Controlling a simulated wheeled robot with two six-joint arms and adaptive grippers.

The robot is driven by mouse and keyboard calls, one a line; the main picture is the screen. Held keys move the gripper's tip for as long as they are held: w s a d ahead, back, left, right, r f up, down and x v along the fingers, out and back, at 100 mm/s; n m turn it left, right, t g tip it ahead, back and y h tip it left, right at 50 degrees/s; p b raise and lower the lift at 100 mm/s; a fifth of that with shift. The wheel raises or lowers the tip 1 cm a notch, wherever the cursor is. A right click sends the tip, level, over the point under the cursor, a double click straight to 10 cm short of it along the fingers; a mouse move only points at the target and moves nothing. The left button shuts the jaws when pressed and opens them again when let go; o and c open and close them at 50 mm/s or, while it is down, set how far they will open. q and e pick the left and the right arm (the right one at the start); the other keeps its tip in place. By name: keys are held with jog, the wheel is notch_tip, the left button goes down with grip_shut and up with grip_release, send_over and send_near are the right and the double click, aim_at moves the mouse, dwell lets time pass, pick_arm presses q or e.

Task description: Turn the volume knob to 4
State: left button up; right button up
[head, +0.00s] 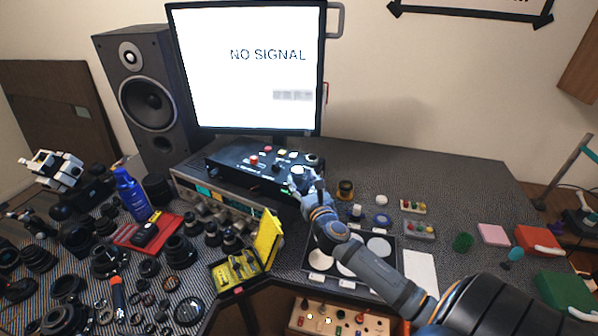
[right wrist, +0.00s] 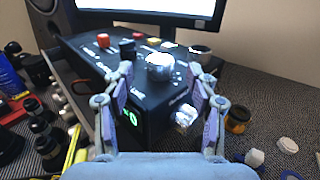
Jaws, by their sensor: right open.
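A black control box (head: 240,170) stands below the monitor. A large silver knob (right wrist: 158,66) sits on its top, with white marks around it; it also shows in the head view (head: 297,171). A smaller shiny knob (right wrist: 185,116) is on the front face, beside a green display (right wrist: 132,117) that seems to read 0. The printed labels are too small to read, so I cannot tell which knob is the volume knob. My right gripper (right wrist: 160,82) is open and empty, its fingers on either side of the large knob in the wrist view, with no contact visible. My left gripper is out of view.
Red, black and yellow controls (right wrist: 103,40) crowd the box top. A speaker (head: 145,95) and monitor (head: 250,70) stand behind. An open yellow case (head: 262,243) is in front, lenses fill the left, and a tray of white discs (head: 392,268) lies under my right arm.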

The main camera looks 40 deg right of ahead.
aim_at(299, 173)
jog(key=x, duration=0.4)
jog(key=shift+w, duration=0.25)
jog(key=c, duration=1.2)
jog(key=shift+o, duration=0.2)
